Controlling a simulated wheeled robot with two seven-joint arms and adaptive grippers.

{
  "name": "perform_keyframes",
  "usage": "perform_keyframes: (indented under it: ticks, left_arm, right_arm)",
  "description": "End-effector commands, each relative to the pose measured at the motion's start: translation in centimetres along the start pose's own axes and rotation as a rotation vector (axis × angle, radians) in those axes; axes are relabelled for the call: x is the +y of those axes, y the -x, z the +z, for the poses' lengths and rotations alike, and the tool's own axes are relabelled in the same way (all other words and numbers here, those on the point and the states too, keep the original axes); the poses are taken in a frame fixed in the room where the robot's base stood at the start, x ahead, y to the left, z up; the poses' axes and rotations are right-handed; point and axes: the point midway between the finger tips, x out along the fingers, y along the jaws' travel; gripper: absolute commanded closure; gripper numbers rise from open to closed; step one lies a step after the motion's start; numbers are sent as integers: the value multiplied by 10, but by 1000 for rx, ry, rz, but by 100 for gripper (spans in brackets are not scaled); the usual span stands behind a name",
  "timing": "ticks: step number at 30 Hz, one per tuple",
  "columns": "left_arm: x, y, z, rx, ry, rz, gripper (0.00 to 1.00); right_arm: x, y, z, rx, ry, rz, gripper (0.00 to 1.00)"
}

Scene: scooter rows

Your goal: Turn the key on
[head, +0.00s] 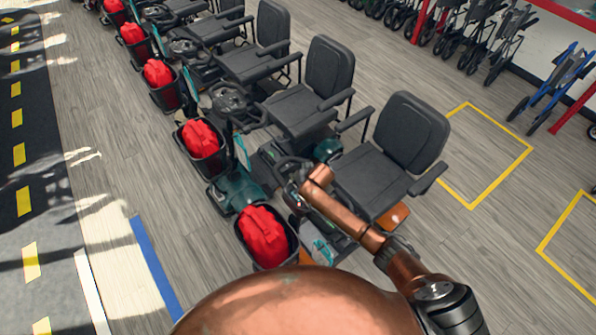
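The nearest mobility scooter has a black seat (402,135), and its dark steering handlebar (290,165) stands in front of the seat. My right arm reaches in from the lower right in the head view. Its far end, with my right gripper (297,187), is at the handlebar of this scooter and overlaps it in the picture. I cannot tell whether it touches. The fingers are too small and dark to read as open or shut. No key can be made out; the handlebar console is partly hidden by the arm end. My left gripper is not in view.
A basket with a red bag (263,236) is at this scooter's front. More scooters with red bags (200,137) line up toward the upper left. Folded walkers (490,30) stand upper right. Grey floor with yellow outlines (500,165) is clear at right.

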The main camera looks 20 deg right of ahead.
Motion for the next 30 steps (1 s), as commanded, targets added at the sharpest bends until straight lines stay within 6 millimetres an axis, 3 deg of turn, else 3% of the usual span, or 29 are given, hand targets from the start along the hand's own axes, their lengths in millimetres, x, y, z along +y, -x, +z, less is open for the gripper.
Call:
perform_keyframes:
  ticks: [9,28,29,30]
  left_arm:
    - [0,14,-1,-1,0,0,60]
    - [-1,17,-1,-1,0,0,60]
    - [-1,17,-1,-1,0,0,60]
    - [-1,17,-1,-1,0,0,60]
  right_arm:
    - [-1,0,0,-1,-119,100,99]
    - [1,-1,1,-1,-156,133,99]
    - [1,-1,1,-1,-156,133,74]
    - [1,-1,1,-1,-156,133,71]
